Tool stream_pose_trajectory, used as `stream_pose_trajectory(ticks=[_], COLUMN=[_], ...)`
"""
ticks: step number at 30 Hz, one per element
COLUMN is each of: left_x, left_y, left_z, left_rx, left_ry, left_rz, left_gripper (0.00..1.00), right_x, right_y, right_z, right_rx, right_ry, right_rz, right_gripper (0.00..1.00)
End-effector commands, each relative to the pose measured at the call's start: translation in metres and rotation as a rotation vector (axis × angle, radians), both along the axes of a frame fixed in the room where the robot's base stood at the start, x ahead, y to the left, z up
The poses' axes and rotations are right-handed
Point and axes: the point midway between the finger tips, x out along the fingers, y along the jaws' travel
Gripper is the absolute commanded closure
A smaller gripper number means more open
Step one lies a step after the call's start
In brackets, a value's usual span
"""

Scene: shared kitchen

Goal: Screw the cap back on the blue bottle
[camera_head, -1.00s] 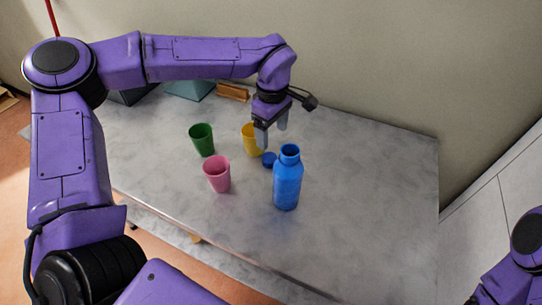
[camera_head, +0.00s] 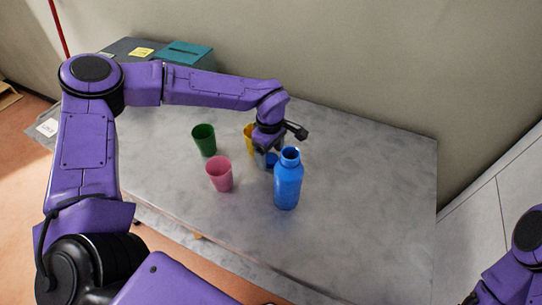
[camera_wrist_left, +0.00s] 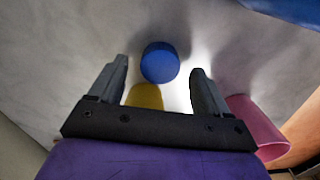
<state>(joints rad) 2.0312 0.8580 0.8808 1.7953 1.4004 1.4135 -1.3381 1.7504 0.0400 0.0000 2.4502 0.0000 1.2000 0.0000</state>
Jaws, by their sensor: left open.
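The blue bottle (camera_head: 287,182) stands upright and uncapped on the grey table, its neck open. Its blue cap (camera_head: 271,160) lies on the table just left of and behind the bottle. In the left wrist view the cap (camera_wrist_left: 159,62) shows ahead of and between the two fingers, with clear space on both sides. My left gripper (camera_head: 268,158) is low over the table at the cap, open and empty; its fingers (camera_wrist_left: 158,85) are spread wide. The bottle's edge shows at the top right of the wrist view (camera_wrist_left: 290,10). My right gripper is out of view.
A yellow cup (camera_head: 249,138) stands close behind my left gripper, partly hidden by it. A pink cup (camera_head: 220,175) and a green cup (camera_head: 204,140) stand to the left. A teal box (camera_head: 184,52) is at the back left. The table's right side is clear.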

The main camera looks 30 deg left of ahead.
Motion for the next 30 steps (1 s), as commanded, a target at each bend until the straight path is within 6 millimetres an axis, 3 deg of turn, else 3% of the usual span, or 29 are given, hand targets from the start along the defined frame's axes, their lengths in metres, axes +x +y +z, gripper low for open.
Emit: stream_pose_trajectory(ticks=[4,14,19,30], left_x=[-0.0001,0.0000,0.0000,0.0003], left_y=[-0.0006,-0.0007,-0.0007,-0.0008], left_z=[-0.0137,-0.0152,-0.0151,-0.0120], left_rx=[0.000,0.001,0.001,0.001], left_ry=[0.000,-0.001,-0.001,-0.002], left_rz=[-0.003,-0.002,-0.002,-0.002], left_gripper=[0.23,0.23,0.78,0.81], right_x=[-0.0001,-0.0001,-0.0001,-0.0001], right_y=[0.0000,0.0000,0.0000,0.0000], right_z=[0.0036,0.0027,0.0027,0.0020], right_rx=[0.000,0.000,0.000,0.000], right_ry=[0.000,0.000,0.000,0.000], right_rz=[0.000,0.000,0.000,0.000], right_gripper=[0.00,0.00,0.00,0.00])
